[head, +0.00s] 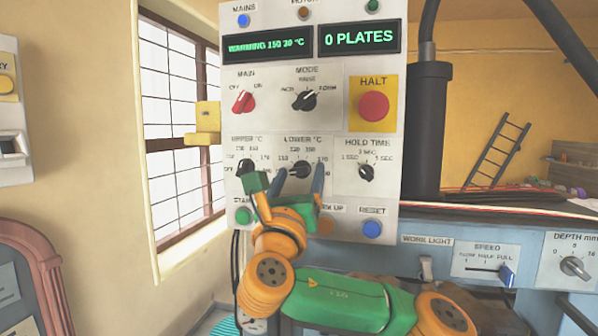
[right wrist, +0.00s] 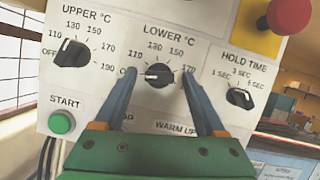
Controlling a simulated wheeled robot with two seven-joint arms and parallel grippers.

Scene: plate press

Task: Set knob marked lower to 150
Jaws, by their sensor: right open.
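The LOWER °C knob (head: 300,170) is a black dial on the white control panel, right of the UPPER °C knob (head: 247,168). In the right wrist view the lower knob (right wrist: 159,76) has its white mark pointing left, toward the OFF side of its scale. Its 150 label is at the upper right of the dial. My right gripper (head: 300,174) is open, its blue-grey fingers on either side of the knob. In the right wrist view a gap shows between each finger of the gripper (right wrist: 159,80) and the knob. My left gripper is not in view.
The green display (head: 268,46) reads WARMING 150 30 °C. The red HALT button (head: 374,106) is above right, and the HOLD TIME knob (head: 366,172) is right of the lower knob. The green START button (right wrist: 62,122) and blue RESET button (head: 372,229) are below. A dark column (head: 428,125) stands right.

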